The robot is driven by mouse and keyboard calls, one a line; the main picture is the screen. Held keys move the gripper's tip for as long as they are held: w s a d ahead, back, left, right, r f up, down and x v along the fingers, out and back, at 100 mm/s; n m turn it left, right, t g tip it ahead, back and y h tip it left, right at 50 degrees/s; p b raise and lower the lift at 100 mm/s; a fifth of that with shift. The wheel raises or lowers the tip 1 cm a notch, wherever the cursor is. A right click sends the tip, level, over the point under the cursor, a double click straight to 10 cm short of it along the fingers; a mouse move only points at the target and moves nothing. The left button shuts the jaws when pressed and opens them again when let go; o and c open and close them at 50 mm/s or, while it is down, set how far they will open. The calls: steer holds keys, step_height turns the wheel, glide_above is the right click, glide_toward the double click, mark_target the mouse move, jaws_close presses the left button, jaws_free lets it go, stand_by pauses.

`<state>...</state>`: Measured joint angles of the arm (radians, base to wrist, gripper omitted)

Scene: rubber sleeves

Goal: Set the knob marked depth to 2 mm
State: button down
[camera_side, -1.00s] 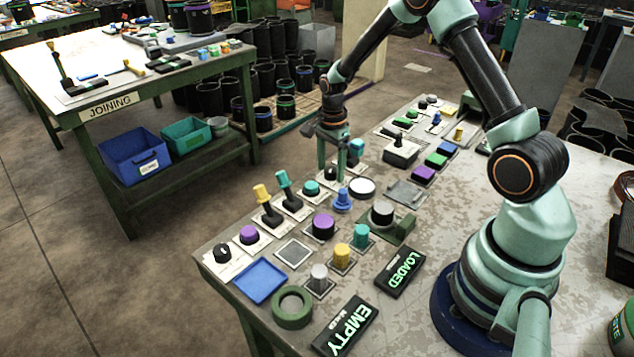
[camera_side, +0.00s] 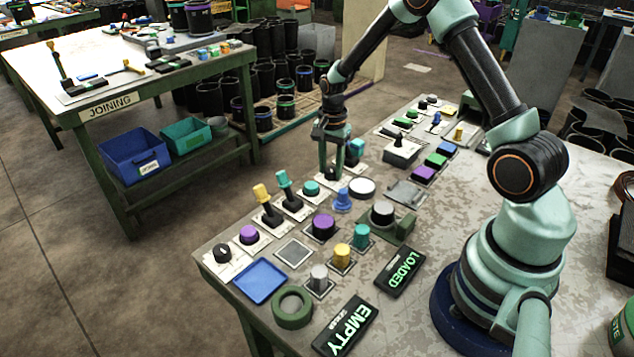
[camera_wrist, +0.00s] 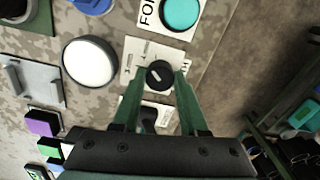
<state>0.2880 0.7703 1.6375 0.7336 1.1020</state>
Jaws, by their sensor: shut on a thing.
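A black round knob (camera_wrist: 159,75) with a white pointer line sits on a pale plate (camera_wrist: 137,52) in the wrist view. The pointer slants from upper left to lower right. The plate's marks are too small to read, and part of its lettering is hidden by a finger. My gripper (camera_wrist: 160,82) is shut on this knob, one green finger on each side.
A white round button (camera_wrist: 90,61) and a teal button (camera_wrist: 180,12) are close by. Teal (camera_side: 283,180) and yellow (camera_side: 261,194) levers stand to the left in the side view. Another black knob (camera_side: 222,253) is at the bench's left corner. LOADED (camera_side: 401,272) and EMPTY (camera_side: 346,325) signs lie in front.

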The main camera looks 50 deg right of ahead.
steer(key=n, duration=0.4)
steer(key=shift+n, duration=0.4)
steer(key=n, duration=1)
steer(key=shift+n, duration=2.7)
steer(key=shift+c, duration=2.2)
jaws_free()
steer(key=shift+r, duration=0.1)
